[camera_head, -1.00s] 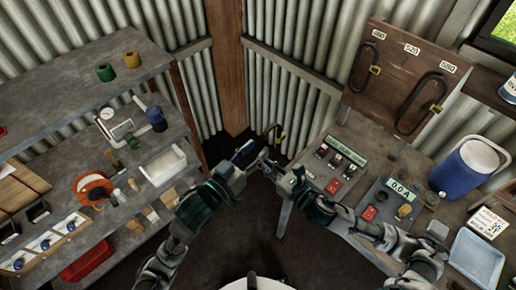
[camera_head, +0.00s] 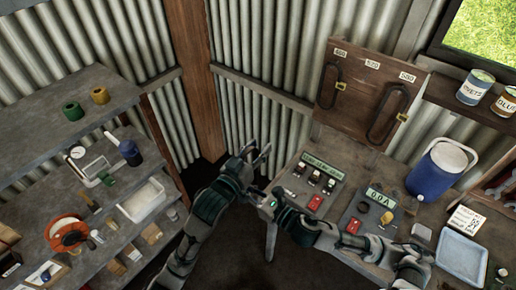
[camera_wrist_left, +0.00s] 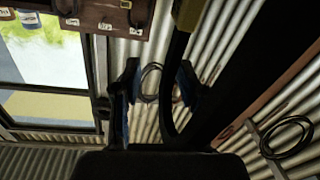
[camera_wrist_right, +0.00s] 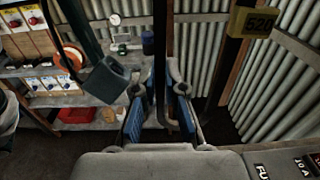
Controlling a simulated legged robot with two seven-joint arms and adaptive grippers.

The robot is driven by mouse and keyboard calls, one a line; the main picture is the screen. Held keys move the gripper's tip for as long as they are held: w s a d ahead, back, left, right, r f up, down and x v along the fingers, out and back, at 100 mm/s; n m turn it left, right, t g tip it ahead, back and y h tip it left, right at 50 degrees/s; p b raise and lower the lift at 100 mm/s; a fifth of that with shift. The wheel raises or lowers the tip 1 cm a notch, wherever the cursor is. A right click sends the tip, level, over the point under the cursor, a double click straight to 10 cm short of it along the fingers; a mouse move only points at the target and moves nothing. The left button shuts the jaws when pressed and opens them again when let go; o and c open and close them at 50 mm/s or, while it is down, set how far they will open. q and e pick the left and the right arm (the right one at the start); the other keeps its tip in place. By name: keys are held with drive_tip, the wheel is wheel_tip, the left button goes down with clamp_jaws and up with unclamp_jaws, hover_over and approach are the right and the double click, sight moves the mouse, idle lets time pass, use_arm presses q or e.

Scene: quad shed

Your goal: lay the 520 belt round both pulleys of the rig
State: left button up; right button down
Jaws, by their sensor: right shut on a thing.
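My right gripper (camera_wrist_right: 158,98) is shut on a black belt (camera_wrist_right: 160,45), which runs up between its blue pads. A yellow 520 tag (camera_wrist_right: 258,22) shows beside the belt in the right wrist view. My right gripper also shows in the head view (camera_head: 268,204), low beside my left arm. My left gripper (camera_head: 258,156) is open, its fingers pointing up toward the wall corner. In the left wrist view, the black belt (camera_wrist_left: 172,75) passes close to the right finger of my left gripper (camera_wrist_left: 158,88); I cannot tell if they touch. I see no rig with pulleys.
A wooden board (camera_head: 355,105) holds belts under the outer labels; the middle spot is empty. A bench with a switch panel (camera_head: 314,180), a meter box (camera_head: 370,208) and a blue jug (camera_head: 435,172) is at right. Cluttered shelves (camera_head: 75,185) stand at left.

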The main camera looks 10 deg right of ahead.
use_arm(q)
drive_tip(key=shift+d, duration=0.4)
clamp_jaws()
drive_tip(key=shift+d, duration=0.2)
use_arm(e)
drive_tip(key=shift+s+d, duration=0.15)
drive_tip(key=shift+d, duration=0.2)
use_arm(q)
drive_tip(key=shift+a, duration=0.1)
use_arm(e)
drive_tip(key=shift+a, duration=0.1)
drive_tip(key=c, duration=1.2)
unclamp_jaws()
drive_tip(key=shift+a+r, duration=0.1)
drive_tip(key=shift+a, duration=0.15)
use_arm(q)
drive_tip(key=shift+a, duration=0.3)
